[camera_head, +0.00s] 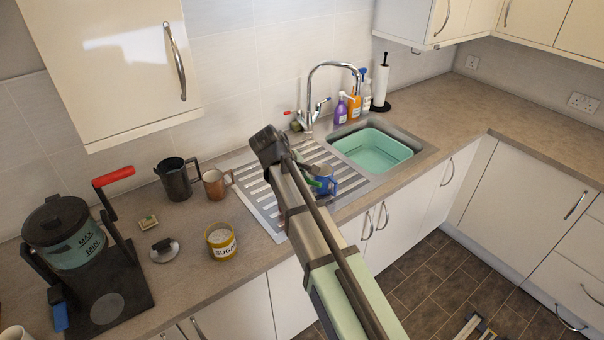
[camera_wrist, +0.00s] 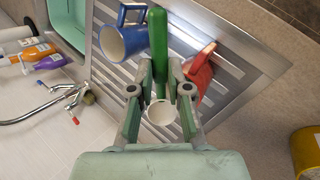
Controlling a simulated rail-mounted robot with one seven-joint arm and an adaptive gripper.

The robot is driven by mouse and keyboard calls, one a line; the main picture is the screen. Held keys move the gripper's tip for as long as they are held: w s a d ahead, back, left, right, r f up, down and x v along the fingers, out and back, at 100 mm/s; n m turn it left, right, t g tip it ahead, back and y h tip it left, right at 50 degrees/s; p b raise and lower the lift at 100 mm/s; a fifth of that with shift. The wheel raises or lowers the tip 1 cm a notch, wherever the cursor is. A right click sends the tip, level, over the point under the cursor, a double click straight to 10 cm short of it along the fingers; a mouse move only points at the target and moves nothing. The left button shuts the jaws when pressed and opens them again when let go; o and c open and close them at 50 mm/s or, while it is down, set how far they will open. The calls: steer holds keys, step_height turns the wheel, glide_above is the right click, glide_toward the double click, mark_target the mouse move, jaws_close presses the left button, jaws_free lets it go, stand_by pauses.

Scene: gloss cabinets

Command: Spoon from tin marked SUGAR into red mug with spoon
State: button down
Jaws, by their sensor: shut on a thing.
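The yellow tin marked SUGAR (camera_head: 220,251) stands upright on the counter left of the drainer, with pale contents showing at its open top. A yellow tin is cut off at the right of the wrist view (camera_wrist: 306,152). The red mug (camera_wrist: 200,77) is on the ribbed drainer, just right of my gripper and partly hidden by a finger. My gripper (camera_wrist: 162,75) is shut on a long green handle (camera_wrist: 157,45), apparently the spoon's, above the drainer. A round white part (camera_wrist: 161,112) shows at the handle's lower end; I cannot tell whether it is joined.
A blue mug (camera_wrist: 123,38) is on the drainer beside the green handle; it also shows in the head view (camera_head: 323,186). The sink (camera_head: 372,147) holds a mint basin. A copper mug (camera_head: 214,184), dark jug (camera_head: 174,180) and black coffee machine (camera_head: 70,240) stand left.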

steer(key=shift+w+d+r+g+y+p, duration=0.15)
steer(key=shift+r+g+y+p, duration=0.25)
steer(key=shift+p, duration=0.45)
steer(key=shift+w+a+r+g+y+p, duration=0.15)
steer(key=shift+g+y+p, duration=0.15)
steer(key=shift+g+p, duration=0.4)
steer(key=shift+w+d+f+g+y, duration=0.1)
steer(key=shift+w+d+g+y, duration=0.05)
steer(key=shift+w+g+y, duration=0.2)
steer(key=shift+d+g+y, duration=0.1)
steer(key=shift+g+y, duration=0.25)
steer(key=shift+g, duration=0.5)
steer(key=shift+s+r+g+y, duration=0.15)
steer(key=shift+r+g+y, duration=0.15)
steer(key=shift+g, duration=0.1)
steer(key=shift+f, duration=0.1)
